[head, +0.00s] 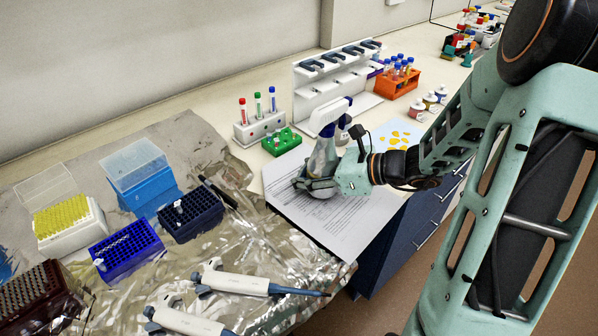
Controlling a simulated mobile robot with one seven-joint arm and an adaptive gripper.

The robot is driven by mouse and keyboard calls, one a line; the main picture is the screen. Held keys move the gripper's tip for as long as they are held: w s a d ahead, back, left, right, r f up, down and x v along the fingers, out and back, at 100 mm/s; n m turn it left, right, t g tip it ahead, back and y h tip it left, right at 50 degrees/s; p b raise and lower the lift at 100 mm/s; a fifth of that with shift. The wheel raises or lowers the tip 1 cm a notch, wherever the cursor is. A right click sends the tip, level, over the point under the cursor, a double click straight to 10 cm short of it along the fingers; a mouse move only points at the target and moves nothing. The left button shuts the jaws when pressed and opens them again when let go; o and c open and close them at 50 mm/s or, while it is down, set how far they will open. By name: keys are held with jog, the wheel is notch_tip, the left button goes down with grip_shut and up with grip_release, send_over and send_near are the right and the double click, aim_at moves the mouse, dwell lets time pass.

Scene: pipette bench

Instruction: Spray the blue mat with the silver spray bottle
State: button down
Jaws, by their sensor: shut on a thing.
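The spray bottle (322,158) has a silver-grey body and a white and blue spray head. It stands roughly upright over the printed paper sheets near the bench's front edge. My gripper (316,187) reaches in from the right and is shut around the lower part of the bottle, hiding some of its base. I cannot tell whether the bottle touches the paper. A light blue mat (372,128) with several yellow spots lies to the right, just behind my wrist. My arm hides its near part.
Printed paper (345,222) lies under my gripper. A green rack (281,142), a white tube rack (258,128) and a white pipette stand (318,80) are behind. An orange rack (396,85) and small bottles (417,109) border the mat. Pipettes (235,283) lie on foil in front.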

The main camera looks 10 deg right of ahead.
jog(key=shift+f, duration=0.45)
dwell(0.5)
jog(key=c, duration=0.9)
grip_release()
jog(key=shift+c, duration=0.2)
jog(key=v, duration=1.1)
jog(key=shift+s+d+r, duration=0.1)
jog(key=shift+s+d, duration=0.05)
jog(key=shift+d, duration=0.15)
jog(key=shift+s+d+r, duration=0.1)
